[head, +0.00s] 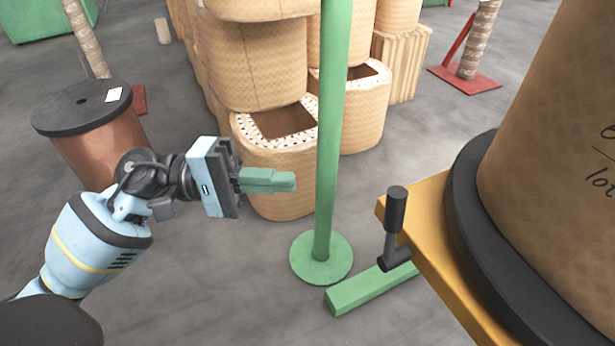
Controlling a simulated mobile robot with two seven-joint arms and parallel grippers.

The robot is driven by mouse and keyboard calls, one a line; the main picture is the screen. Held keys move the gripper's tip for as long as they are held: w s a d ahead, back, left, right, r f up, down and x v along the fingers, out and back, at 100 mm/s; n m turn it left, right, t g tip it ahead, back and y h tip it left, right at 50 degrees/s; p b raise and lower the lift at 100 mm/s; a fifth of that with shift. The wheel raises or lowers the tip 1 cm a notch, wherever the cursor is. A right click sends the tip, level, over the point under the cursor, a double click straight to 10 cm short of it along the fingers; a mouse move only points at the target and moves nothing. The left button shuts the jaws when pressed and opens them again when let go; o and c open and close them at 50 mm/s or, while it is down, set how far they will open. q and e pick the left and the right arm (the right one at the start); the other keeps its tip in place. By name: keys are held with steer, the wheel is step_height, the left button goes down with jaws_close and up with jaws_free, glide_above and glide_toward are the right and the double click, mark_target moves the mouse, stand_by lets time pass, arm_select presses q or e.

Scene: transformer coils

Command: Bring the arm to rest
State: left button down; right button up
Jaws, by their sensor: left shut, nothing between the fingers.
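My left arm comes in from the lower left, with a light blue and black wrist. My left gripper (270,181) has green fingers that are shut with nothing between them. It hangs in free air and points right toward a green pole (328,140); I cannot tell the exact gap between them. My right gripper is not in view.
A large wrapped coil (560,140) stands on a black disc and yellow platform (432,215) at the right. A crank handle (396,225) sticks up by its edge. A copper spool (100,150) stands behind my left arm. Stacked tan coils (255,60) fill the back. Grey floor (215,285) is clear.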

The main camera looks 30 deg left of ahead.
arm_select(q)
steer(key=shift+s+a, duration=0.25)
steer(key=shift+a, duration=0.45)
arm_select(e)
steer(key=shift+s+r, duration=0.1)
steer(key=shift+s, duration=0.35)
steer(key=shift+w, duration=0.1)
